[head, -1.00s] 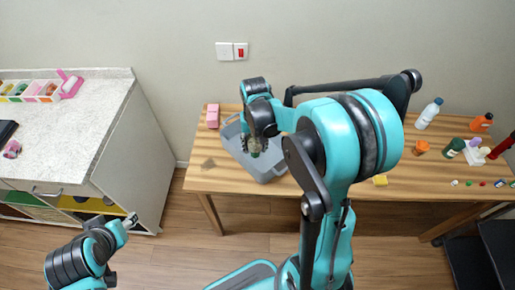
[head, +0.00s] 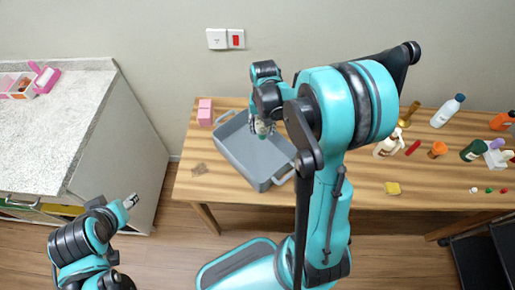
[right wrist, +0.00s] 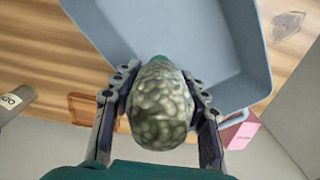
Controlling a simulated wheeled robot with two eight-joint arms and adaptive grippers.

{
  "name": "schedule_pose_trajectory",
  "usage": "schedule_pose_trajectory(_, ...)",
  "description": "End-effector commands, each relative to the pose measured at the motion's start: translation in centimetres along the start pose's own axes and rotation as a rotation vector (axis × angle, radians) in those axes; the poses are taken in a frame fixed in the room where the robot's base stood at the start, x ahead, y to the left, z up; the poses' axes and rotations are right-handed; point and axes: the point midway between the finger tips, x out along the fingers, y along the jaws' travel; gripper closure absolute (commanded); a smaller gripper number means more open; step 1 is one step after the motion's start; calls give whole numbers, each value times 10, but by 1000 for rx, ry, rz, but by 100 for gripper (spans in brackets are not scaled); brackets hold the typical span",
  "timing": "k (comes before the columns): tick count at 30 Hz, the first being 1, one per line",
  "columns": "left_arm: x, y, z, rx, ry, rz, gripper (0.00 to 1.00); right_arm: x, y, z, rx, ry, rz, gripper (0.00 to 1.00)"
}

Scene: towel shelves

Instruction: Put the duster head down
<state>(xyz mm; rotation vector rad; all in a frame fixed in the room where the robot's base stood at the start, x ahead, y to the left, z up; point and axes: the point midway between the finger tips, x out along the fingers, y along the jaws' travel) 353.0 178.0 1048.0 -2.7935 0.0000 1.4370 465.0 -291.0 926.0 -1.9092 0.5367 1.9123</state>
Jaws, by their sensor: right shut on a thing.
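The duster head (right wrist: 160,105) is a mottled grey-green, rounded thing with a green end. My right gripper (right wrist: 159,92) is shut on it, one finger on each side, in the right wrist view. In the head view the duster head (head: 262,128) hangs from my right gripper (head: 263,122) over the far part of a grey-blue bin (head: 232,158) on the wooden table. The bin looks empty and also shows in the right wrist view (right wrist: 246,45). My left gripper (head: 130,202) is low at the left, away from the table; its fingers are too small to judge.
A pink block (head: 205,112) stands left of the bin on the wooden table (head: 215,183). A white-topped cabinet (head: 60,130) is at the far left.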

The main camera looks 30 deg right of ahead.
Motion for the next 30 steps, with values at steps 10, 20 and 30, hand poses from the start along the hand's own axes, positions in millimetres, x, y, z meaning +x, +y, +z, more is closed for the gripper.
schedule_pose_trajectory(10,16,0,11,0,0,0,52,50,0,0,0,0,0,84)
schedule_pose_trajectory(20,27,0,19,0,0,0,52,85,0,0,0,0,0,84)
schedule_pose_trajectory(30,29,0,20,0,0,0,52,87,0,0,0,0,0,49)
